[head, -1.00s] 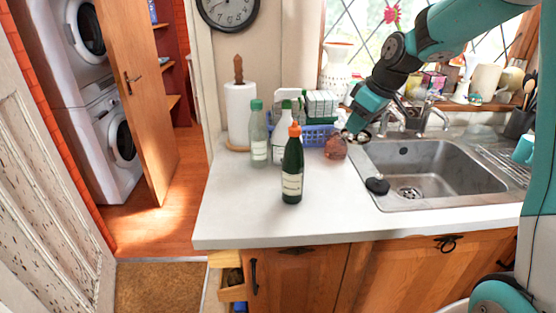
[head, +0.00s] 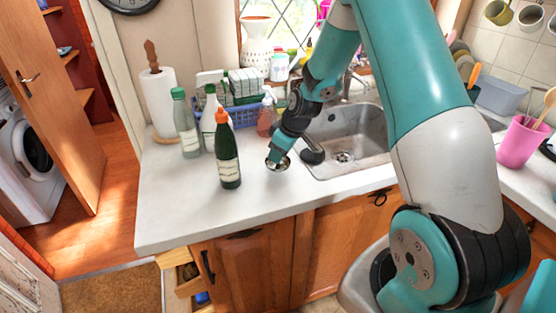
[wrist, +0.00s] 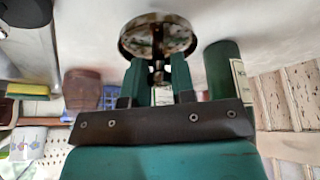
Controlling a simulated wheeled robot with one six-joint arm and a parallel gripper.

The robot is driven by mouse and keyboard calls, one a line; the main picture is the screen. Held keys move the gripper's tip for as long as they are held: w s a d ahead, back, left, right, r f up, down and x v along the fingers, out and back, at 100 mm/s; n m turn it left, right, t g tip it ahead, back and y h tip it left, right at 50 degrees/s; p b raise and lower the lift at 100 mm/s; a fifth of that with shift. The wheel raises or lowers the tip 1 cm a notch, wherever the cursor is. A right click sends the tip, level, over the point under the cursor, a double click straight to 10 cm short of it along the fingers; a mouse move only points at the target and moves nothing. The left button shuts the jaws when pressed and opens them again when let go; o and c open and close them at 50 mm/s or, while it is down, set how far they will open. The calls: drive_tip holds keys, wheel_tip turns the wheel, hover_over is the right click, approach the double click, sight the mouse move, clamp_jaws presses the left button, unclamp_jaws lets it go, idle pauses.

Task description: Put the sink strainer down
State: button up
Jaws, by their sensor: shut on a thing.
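The sink strainer (head: 278,164) is a small round metal disc with a stem. My gripper (head: 279,157) is shut on it, pointing down at the white counter between the dark green bottle and the sink. In the wrist view the strainer (wrist: 158,35) shows beyond the fingertips (wrist: 158,70), which grip its stem. It is low over the counter (head: 250,195); I cannot tell whether it touches.
A dark green bottle (head: 228,150) with an orange cap stands left of the strainer. A black object (head: 312,151) lies at the edge of the sink (head: 350,125). An amber soap bottle (head: 265,115) and blue basket (head: 242,114) stand behind. The counter in front is clear.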

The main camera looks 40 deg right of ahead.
drive_tip(key=shift+f, duration=1.65)
drive_tip(key=shift+f, duration=0.15)
drive_tip(key=o, duration=0.9)
